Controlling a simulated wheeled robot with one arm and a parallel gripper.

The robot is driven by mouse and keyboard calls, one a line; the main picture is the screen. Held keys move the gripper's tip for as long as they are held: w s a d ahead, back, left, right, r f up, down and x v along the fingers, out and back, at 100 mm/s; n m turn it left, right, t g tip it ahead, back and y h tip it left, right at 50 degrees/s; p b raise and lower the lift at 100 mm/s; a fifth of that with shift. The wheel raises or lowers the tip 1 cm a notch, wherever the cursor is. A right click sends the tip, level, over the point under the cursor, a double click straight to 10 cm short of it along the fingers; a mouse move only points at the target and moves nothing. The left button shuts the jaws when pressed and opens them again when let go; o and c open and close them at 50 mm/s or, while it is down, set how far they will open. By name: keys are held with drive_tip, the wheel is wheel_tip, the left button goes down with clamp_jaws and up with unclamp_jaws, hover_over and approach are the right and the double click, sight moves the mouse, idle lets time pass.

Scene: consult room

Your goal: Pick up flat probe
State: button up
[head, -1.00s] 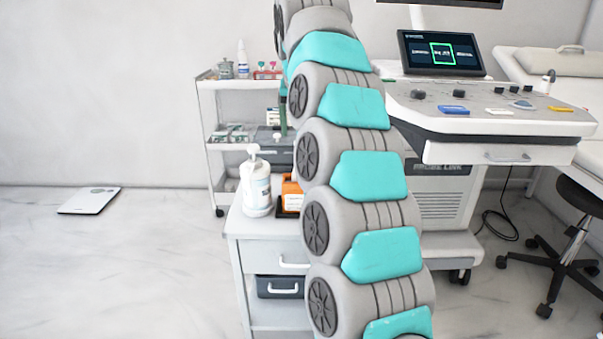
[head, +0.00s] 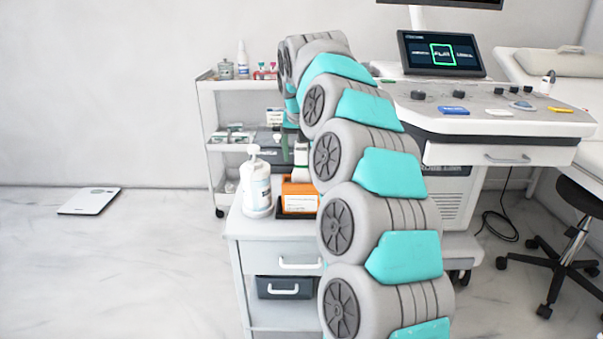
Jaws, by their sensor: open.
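Several small items lie on the ultrasound console (head: 560,124): a blue block (head: 454,110), a white piece (head: 499,112), a blue-grey rounded piece (head: 521,105) and a yellow piece (head: 560,109). Dark knob-like pieces (head: 459,96) stand behind them. I cannot tell which, if any, is the flat probe. My grey and teal arm rises through the middle of the head view and bends away at its top, toward the shelf trolley. My gripper is not clearly visible; the far end of the arm is largely hidden behind its own links.
A white drawer cabinet (head: 275,244) carries a pump bottle (head: 256,185) and an orange box (head: 299,196). The shelf trolley (head: 208,110) stands behind it. A lit screen (head: 440,53) tops the console. A stool (head: 566,262) stands right. Floor at left is clear except a scale (head: 89,200).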

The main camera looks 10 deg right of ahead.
drive_tip(key=c, duration=1.1)
drive_tip(key=shift+r, duration=0.1)
